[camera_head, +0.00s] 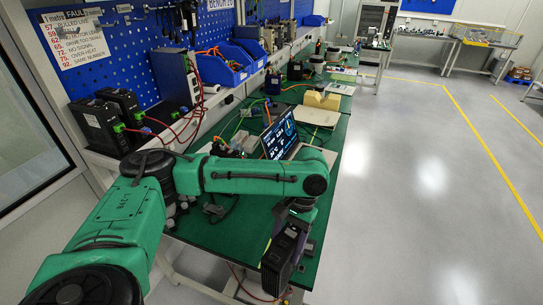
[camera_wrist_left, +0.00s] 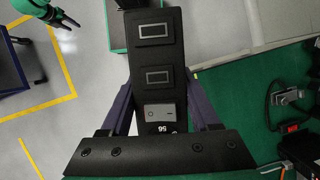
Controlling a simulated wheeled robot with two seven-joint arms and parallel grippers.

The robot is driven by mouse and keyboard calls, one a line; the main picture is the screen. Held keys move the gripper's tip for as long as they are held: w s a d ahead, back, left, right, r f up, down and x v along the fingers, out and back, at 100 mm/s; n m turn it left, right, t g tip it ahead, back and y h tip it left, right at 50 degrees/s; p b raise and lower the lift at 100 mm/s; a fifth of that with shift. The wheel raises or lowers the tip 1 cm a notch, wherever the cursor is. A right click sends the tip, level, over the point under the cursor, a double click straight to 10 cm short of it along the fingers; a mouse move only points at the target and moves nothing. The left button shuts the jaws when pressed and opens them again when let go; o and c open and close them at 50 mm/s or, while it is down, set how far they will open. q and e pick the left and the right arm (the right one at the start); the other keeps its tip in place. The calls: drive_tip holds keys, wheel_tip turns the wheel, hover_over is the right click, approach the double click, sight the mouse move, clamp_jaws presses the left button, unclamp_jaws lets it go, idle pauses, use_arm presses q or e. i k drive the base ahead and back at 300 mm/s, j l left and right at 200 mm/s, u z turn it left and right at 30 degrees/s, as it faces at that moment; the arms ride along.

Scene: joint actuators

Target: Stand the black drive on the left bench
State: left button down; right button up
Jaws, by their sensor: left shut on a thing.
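My left gripper (camera_head: 296,212) is shut on a black drive (camera_head: 281,258), held at the near right edge of the left bench (camera_head: 232,232), which has a green top. In the left wrist view the drive (camera_wrist_left: 156,75) lies between my two purple fingers (camera_wrist_left: 160,112). Its face shows two framed windows, a grey panel and the marking 56. The drive looks upright in the head view; whether its base touches the bench cannot be told. A green and black arm part (camera_wrist_left: 38,12), seemingly my right arm, shows at the wrist view's top left; its jaws are unclear.
Two other black drives (camera_head: 108,120) stand on the shelf at the left, with red cables nearby. A laptop (camera_head: 280,133), loose cables and small parts lie on the bench behind my forearm. Blue bins (camera_head: 222,65) sit further back. The grey floor (camera_head: 425,200) at right is clear.

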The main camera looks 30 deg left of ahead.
sight(264, 218)
drive_tip(key=i+l+z, duration=0.25)
drive_tip(key=i, duration=0.15)
drive_tip(key=i+z, duration=0.2)
drive_tip(key=i, duration=0.2)
drive_tip(key=i+u, duration=0.2)
drive_tip(key=u, duration=0.2)
drive_tip(key=i+l+u, duration=0.15)
drive_tip(key=u, duration=0.25)
drive_tip(key=i+l+u, duration=0.15)
drive_tip(key=u, duration=0.25)
drive_tip(key=i+l+u, duration=0.15)
drive_tip(key=u, duration=0.25)
drive_tip(key=l+u, duration=0.3)
drive_tip(key=u, duration=0.15)
drive_tip(key=i+l, duration=0.05)
